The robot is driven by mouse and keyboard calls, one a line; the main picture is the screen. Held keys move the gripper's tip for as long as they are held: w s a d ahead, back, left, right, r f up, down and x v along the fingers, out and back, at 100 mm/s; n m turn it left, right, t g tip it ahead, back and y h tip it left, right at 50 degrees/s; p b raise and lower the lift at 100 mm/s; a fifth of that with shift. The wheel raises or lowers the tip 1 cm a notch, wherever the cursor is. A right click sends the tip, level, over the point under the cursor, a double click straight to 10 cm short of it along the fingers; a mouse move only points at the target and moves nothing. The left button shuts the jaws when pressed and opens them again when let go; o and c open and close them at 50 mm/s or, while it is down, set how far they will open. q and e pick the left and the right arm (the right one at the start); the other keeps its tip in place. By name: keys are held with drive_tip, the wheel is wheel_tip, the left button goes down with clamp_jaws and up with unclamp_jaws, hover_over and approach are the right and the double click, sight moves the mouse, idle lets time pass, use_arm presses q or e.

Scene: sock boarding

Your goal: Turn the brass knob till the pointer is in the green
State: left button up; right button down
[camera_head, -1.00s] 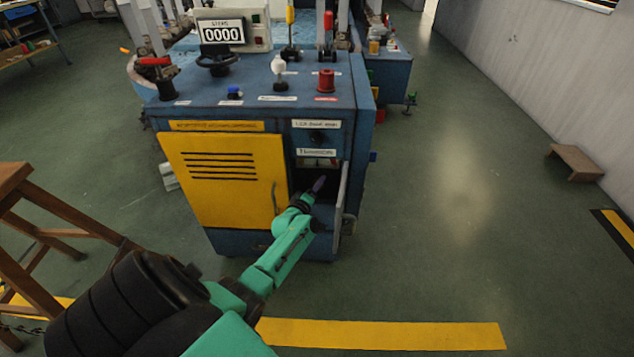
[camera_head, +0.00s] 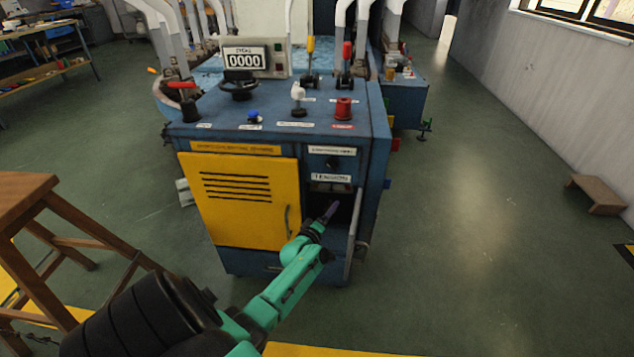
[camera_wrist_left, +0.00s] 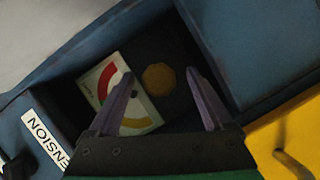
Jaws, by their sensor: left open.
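The brass knob (camera_wrist_left: 158,78) is a dull gold disc inside the dark recess of the blue machine. In the left wrist view it shows between and beyond the fingertips of my left gripper (camera_wrist_left: 160,73), which is open and empty. The gauge (camera_wrist_left: 108,78) is a white plate beside the knob, with a red arc and a yellow arc visible. My left finger covers part of the gauge; I cannot make out the pointer or a green zone. In the head view my left gripper (camera_head: 330,210) reaches into the opening below the TENSION label (camera_head: 331,178). My right gripper is not in view.
The opening has close walls, with an open door (camera_head: 354,235) on its right. A yellow panel (camera_head: 240,200) with a handle is on its left. A wooden stool (camera_head: 30,195) stands at the left.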

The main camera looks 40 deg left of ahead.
use_arm(q)
drive_tip(key=p+v, duration=0.4)
drive_tip(key=v, duration=0.9)
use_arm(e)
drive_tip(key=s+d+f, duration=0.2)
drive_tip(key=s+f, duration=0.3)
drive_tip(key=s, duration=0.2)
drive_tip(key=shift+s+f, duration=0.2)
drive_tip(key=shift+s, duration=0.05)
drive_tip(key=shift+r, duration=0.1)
